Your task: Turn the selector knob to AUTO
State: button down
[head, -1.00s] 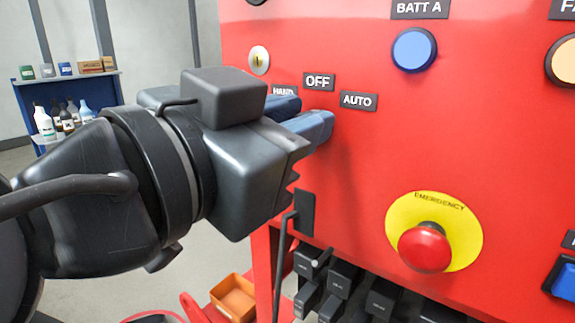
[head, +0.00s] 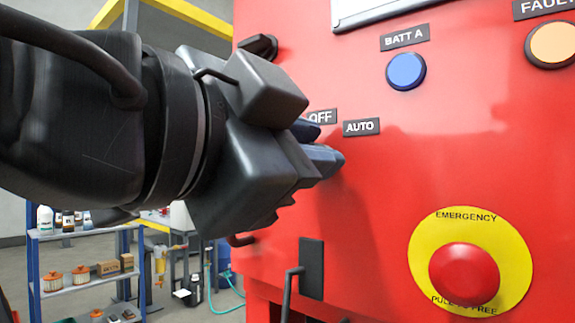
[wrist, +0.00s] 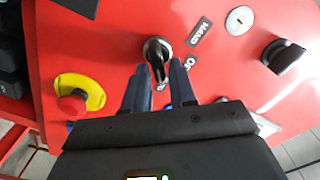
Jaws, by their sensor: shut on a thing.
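The selector knob (wrist: 157,50) is black with a pale ring and sits on the red panel in the wrist view. Its grip lies between the two blue fingers of my gripper (wrist: 160,84), which are shut on it. In the head view my gripper (head: 326,148) reaches the panel from the left, rolled over, and hides the knob. The AUTO label (head: 361,127) is just right of the fingers, and the OFF label (head: 321,117) is partly covered above them. The HAND label (wrist: 200,32) shows in the wrist view. I cannot tell which label the knob points at.
A red emergency button (head: 464,273) on a yellow disc is at lower right. A blue BATT A lamp (head: 405,71) and an amber lamp (head: 553,44) are above. A black handle (head: 290,290) sticks out below my gripper. Shelves (head: 80,285) stand at the back left.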

dwell(0.3)
jog(key=c, duration=1.2)
grip_release()
jog(key=shift+o, duration=0.2)
jog(key=v, duration=0.7)
jog(key=shift+s+a, duration=0.2)
jog(key=shift+s, duration=0.1)
